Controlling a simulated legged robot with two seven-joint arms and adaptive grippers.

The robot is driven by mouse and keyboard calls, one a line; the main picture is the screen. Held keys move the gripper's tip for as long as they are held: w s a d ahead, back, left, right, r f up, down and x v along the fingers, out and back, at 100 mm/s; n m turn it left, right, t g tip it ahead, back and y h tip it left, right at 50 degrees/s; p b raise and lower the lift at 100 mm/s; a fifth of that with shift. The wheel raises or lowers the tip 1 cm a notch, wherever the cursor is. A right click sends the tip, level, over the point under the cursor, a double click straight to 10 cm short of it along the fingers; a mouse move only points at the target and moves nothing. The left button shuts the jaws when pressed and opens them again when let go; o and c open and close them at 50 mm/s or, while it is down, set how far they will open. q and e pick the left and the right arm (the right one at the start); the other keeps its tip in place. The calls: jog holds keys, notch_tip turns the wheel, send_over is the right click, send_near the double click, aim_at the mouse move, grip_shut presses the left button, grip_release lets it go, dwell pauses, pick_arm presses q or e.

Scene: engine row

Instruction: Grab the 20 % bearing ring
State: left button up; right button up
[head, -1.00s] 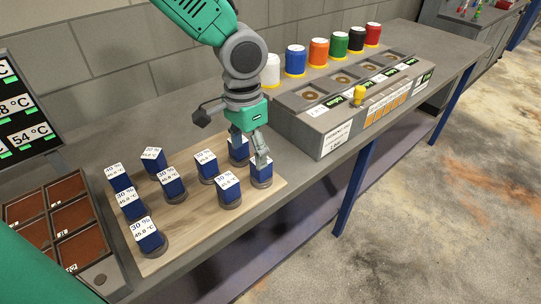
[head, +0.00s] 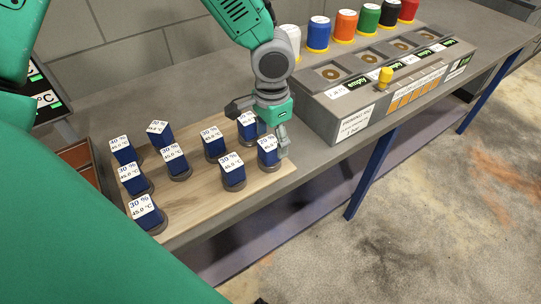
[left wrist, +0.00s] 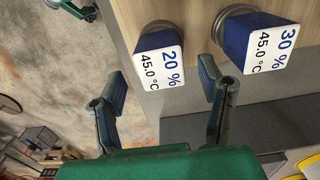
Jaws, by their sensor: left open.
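The 20 % bearing ring (head: 268,153) is a dark blue piece with a white label on a grey round base. It stands at the right end of the wooden board (head: 215,203). In the left wrist view it (left wrist: 160,58) shows its label, 20 % and 45.0 °C, just ahead of the fingers. My left gripper (head: 270,133) is open beside and partly over it in the head view. In the left wrist view the open fingers (left wrist: 160,84) stand either side of its line, with nothing between the pads. My right gripper is not in view.
A similar 30 % piece (left wrist: 258,45) stands close on the right in the wrist view. Several more blue pieces, such as one labelled 30 % (head: 232,172), stand on the board. A grey fixture box (head: 345,107) with coloured jars behind is to the right.

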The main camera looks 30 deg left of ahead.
pick_arm(q)
jog(key=f, duration=0.3)
jog(key=shift+s+f, duration=0.2)
jog(key=shift+f, duration=0.2)
jog(key=shift+w+a+f, duration=0.15)
jog(key=shift+a+f, duration=0.05)
jog(key=shift+f, duration=0.25)
jog(key=shift+a, duration=0.1)
jog(key=c, duration=1.4)
grip_shut()
